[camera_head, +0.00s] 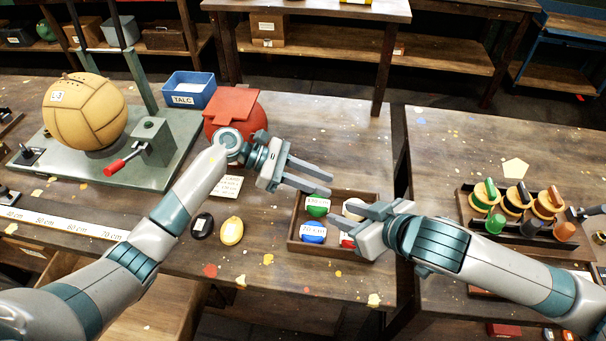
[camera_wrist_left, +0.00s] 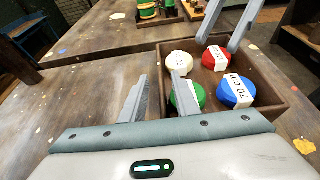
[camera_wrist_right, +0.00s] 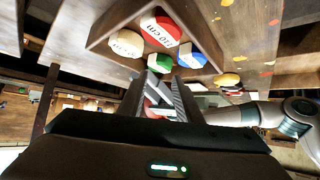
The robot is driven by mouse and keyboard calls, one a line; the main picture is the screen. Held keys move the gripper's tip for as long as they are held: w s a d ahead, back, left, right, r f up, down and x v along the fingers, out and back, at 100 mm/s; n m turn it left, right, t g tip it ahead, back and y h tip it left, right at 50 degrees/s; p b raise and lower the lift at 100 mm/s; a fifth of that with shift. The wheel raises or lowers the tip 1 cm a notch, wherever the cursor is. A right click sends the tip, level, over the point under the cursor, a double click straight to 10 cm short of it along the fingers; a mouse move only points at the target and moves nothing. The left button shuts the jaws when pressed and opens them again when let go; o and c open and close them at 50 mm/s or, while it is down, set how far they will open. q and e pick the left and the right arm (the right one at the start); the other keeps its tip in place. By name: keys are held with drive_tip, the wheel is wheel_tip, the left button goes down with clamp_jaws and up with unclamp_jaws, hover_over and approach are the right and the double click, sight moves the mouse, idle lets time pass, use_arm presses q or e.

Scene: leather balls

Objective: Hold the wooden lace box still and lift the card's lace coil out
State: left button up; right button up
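The blue band reads 70 cm. A written card (camera_head: 228,187) lies left of the box; its words are too small to read. My left gripper (camera_head: 327,184) is open and empty, above the box's back left side. My right gripper (camera_head: 350,216) is open at the box's right side, partly hiding the white and red coils.
A black coil (camera_head: 202,225) and a yellow coil (camera_head: 232,231) lie left of the box. A spool rack (camera_head: 515,208) stands on the right table, across a gap.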

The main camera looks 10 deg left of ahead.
sight(333, 187)
use_arm(q)
drive_tip(key=shift+x, duration=1.7)
clamp_jaws()
drive_tip(key=shift+a, duration=0.1)
